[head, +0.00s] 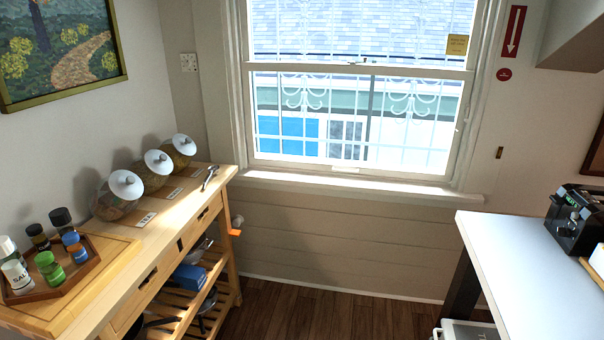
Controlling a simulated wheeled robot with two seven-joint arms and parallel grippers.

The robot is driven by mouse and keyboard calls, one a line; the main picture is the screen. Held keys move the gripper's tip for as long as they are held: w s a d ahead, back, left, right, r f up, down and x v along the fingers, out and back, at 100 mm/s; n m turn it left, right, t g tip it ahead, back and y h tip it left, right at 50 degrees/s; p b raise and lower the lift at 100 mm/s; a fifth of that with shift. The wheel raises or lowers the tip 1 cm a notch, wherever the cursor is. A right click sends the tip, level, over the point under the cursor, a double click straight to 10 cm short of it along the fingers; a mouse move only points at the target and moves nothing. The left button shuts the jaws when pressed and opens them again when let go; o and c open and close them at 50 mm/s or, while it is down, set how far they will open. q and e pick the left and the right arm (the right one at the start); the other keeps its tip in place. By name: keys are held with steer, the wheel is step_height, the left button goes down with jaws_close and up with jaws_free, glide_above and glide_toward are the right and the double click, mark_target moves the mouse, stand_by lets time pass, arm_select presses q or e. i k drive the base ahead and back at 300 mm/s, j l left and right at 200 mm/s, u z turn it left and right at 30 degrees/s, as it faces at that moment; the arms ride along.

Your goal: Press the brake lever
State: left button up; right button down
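A small orange lever-like piece (235,232) juts out from the right side of the wooden kitchen cart (150,240), just below its top. A pale round knob (238,220) sits right above it. It is the only part in view that looks like a brake lever, but it is too small to be sure. Neither of my grippers is in the head view, and nothing is touching the orange piece.
The cart top holds several glass jars with white lids (126,184) and a wooden tray (62,282) of spice bottles. A white counter (530,270) with a black appliance (577,220) stands at right. The wood floor (330,315) between is clear. A window (355,110) is behind.

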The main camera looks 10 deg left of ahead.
mark_target(235, 233)
steer(key=i+l+u, duration=0.1)
steer(key=i+u, duration=0.35)
steer(key=i+l+u, duration=0.25)
steer(key=i+u, duration=0.2)
steer(key=i+l+u, duration=0.7)
steer(key=l+u, duration=0.15)
steer(key=i+l+u, duration=0.2)
steer(key=l+u, duration=0.25)
steer(key=l, duration=0.15)
